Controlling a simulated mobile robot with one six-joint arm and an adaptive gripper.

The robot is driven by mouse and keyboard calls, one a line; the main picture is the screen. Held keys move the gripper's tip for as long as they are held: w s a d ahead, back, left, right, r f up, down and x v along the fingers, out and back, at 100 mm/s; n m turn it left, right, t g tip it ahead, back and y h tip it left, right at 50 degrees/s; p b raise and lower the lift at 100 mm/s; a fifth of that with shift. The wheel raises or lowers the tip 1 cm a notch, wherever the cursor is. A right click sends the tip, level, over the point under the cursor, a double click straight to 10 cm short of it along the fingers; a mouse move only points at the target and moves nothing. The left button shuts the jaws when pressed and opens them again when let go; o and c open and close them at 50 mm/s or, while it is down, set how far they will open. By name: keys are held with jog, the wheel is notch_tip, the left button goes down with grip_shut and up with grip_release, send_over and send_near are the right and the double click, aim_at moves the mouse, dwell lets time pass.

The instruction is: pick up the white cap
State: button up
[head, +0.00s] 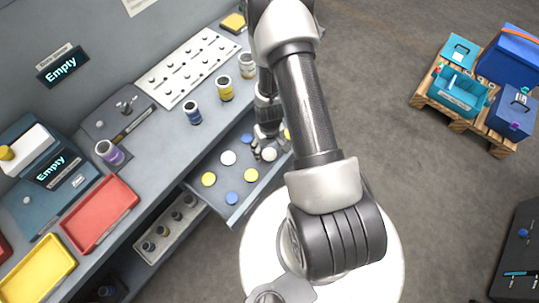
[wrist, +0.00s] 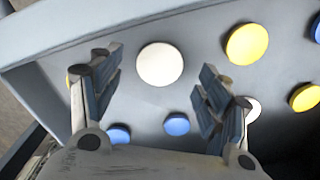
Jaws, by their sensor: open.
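Two white caps lie in the open drawer. In the wrist view one white cap (wrist: 160,64) lies ahead of my gripper (wrist: 158,80), centred between the spread fingertips and apart from them. A second white cap (wrist: 253,109) is partly hidden behind the right finger. In the head view the white caps show at the drawer's middle (head: 228,157) and close to the gripper (head: 269,155). My gripper (head: 262,150) is open and empty over the right part of the drawer (head: 219,193). I cannot tell its exact height above the caps.
Yellow caps (head: 208,179) and blue caps (head: 231,198) lie around the white ones. The drawer's wall (wrist: 130,32) runs beyond the cap. The bench above holds jars (head: 225,88), a red tray (head: 99,213) and a yellow tray (head: 38,270). Loaded pallet (head: 458,122) stands at right; floor between is clear.

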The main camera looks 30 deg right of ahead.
aim_at(269, 154)
notch_tip(269, 154, down, 3)
jog(key=shift+r, duration=0.2)
jog(key=shift+c, duration=0.2)
jog(key=c, duration=0.8)
